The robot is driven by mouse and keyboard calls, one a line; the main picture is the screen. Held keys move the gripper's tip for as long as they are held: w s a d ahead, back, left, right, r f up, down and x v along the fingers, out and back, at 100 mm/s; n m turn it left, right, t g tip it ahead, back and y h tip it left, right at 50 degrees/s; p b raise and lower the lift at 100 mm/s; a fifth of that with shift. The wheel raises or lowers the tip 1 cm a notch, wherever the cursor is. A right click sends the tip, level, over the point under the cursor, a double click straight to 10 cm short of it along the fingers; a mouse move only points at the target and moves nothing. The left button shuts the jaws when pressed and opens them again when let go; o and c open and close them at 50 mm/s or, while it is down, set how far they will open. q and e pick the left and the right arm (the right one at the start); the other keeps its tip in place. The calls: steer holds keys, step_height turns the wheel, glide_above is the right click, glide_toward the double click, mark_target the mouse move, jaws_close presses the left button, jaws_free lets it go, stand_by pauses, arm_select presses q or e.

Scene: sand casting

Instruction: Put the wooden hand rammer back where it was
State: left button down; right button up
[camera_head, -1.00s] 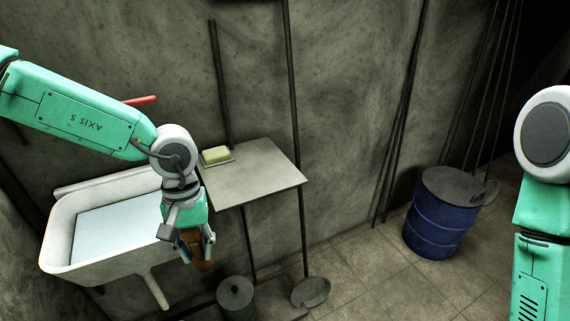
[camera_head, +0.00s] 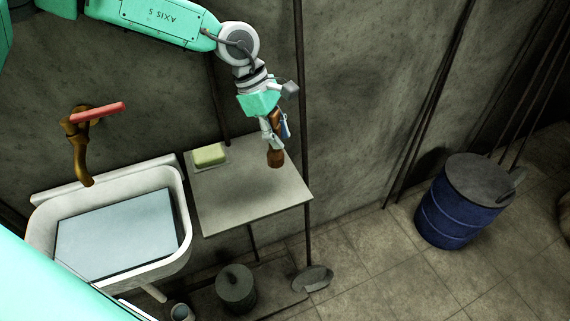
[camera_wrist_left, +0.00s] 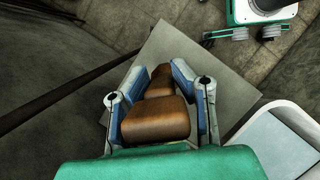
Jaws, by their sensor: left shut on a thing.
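The wooden hand rammer (camera_head: 275,157) is a brown wooden tool held in my left gripper (camera_head: 279,130). In the head view it hangs roughly upright over the right part of the small grey table (camera_head: 240,207). I cannot tell whether its lower end touches the table. In the left wrist view, the two blue-padded fingers (camera_wrist_left: 166,88) are closed on either side of the rammer (camera_wrist_left: 155,122), with the table top (camera_wrist_left: 230,98) beyond it. My right gripper is not in the head view.
A yellow-green block (camera_head: 210,154) lies at the table's back left corner. A white sink (camera_head: 183,205) stands left of the table, under a brass tap with a red handle (camera_head: 98,113). A lidded grey can (camera_head: 236,291) is below, and a blue barrel (camera_head: 455,215) stands right.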

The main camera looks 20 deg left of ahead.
mark_target(282, 164)
arm_select(q)
steer(key=f, duration=0.5)
steer(key=shift+d, duration=0.25)
steer(key=f, duration=0.3)
steer(key=shift+a, duration=0.2)
steer(key=shift+a+f, duration=0.15)
steer(key=shift+f, duration=0.1)
steer(key=c, duration=1.3)
jaws_free()
steer(key=shift+c, duration=0.2)
steer(key=shift+d, duration=0.25)
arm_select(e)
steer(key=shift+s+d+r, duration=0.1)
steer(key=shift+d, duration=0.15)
arm_select(q)
steer(key=v, duration=1.2)
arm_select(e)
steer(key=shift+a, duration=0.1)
arm_select(q)
steer(key=shift+s+a, duration=0.1)
